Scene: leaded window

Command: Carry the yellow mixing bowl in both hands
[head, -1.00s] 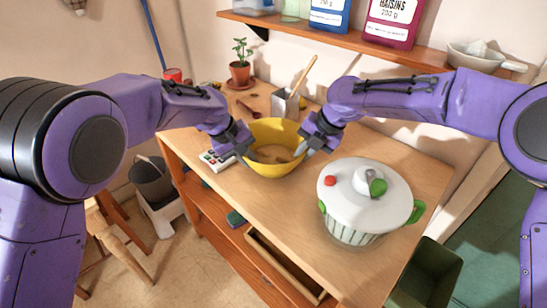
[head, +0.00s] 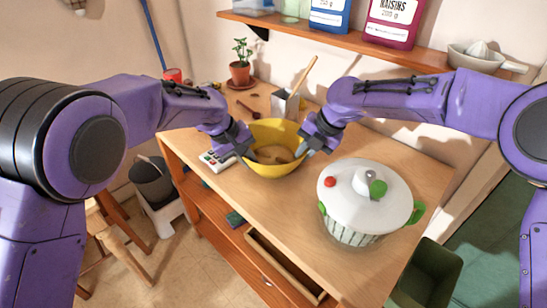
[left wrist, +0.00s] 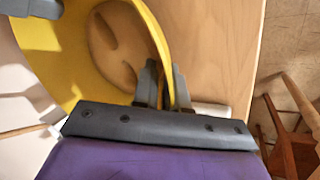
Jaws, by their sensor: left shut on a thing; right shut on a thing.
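The yellow mixing bowl (head: 275,165) is upright at the middle of the wooden worktop in the head view, with something tan inside it. My left gripper (head: 243,149) is shut on the bowl's left rim. My right gripper (head: 307,146) is shut on its right rim. In the left wrist view, the fingers of my left gripper (left wrist: 163,88) pinch the wall of the bowl (left wrist: 60,55), one finger on each side. Whether the bowl's base touches the worktop cannot be told.
A white lidded pot (head: 352,225) stands on the worktop (head: 290,215) at the front right. A remote-like box (head: 215,160) lies left of the bowl. Behind are a metal container (head: 284,106) and a potted plant (head: 240,72). A shelf (head: 350,38) hangs above.

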